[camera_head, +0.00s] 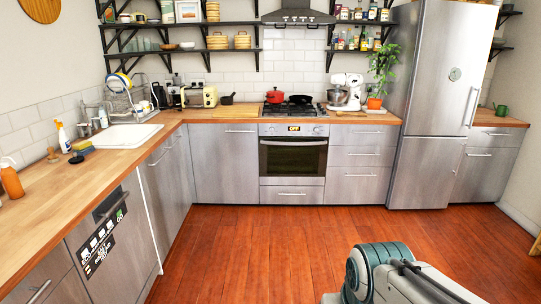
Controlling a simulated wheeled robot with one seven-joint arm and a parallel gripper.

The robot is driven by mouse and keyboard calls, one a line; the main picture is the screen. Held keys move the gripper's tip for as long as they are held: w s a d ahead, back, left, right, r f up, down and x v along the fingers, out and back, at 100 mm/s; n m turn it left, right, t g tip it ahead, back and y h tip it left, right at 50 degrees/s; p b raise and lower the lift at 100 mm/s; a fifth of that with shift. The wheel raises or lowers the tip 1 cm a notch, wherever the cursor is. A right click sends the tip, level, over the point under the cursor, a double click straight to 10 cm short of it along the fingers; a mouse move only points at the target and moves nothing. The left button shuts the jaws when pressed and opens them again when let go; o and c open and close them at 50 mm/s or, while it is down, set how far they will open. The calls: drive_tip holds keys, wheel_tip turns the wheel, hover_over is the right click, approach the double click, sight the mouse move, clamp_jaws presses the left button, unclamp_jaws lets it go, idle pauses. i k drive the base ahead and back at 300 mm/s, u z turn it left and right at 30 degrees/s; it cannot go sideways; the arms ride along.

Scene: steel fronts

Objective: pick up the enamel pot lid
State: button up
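A small red pot (275,96) stands on the left part of the hob (293,109), on the counter along the back wall. A lid seems to sit on top of it, but it is too small to tell whether this is the enamel pot lid. No separate lid can be made out elsewhere. Part of my arm shows at the bottom right, far from the hob. My gripper is not in view.
The wooden counter (128,160) runs along the left wall and the back. A black pan (300,99) is right of the pot, and a white stand mixer (345,91) stands farther right. A tall steel fridge (437,100) bounds the right. The wooden floor (260,240) is clear.

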sight(275, 91)
drive_tip(key=z, duration=0.05)
drive_tip(key=i, duration=3.05)
drive_tip(key=z, duration=0.35)
drive_tip(key=i, duration=2)
drive_tip(key=z, duration=0.2)
